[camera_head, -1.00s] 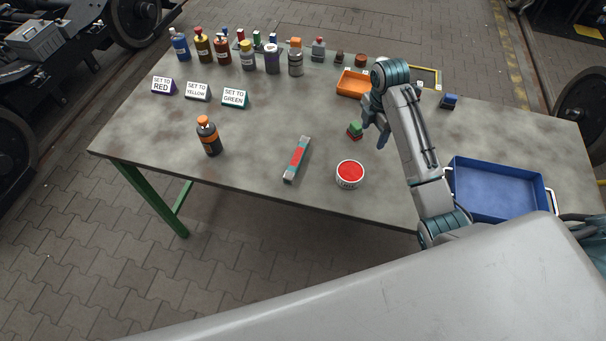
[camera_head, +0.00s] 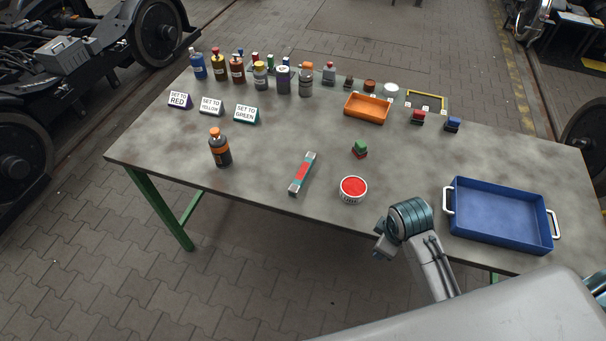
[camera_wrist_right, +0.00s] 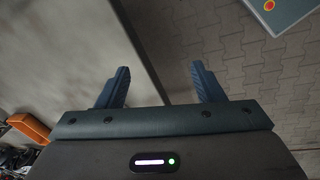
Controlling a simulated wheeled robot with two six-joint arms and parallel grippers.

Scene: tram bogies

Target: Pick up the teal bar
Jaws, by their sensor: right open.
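The teal bar (camera_head: 303,173) lies on the grey table near its front edge, left of a round tin with a red lid (camera_head: 353,189). It has a red middle section and pale ends, and is slanted in the head view. My right gripper (camera_head: 382,246) is at the table's front edge, to the right of and nearer than the bar, apart from it. In the right wrist view the right gripper (camera_wrist_right: 162,82) is open, with nothing between its fingers. The bar cannot be made out in that view. My left gripper is not in view.
A brown bottle with an orange cap (camera_head: 219,148) stands left of the bar. A blue tray (camera_head: 456,218) is at the right. An orange tray (camera_head: 367,108), signs and several bottles are farther back.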

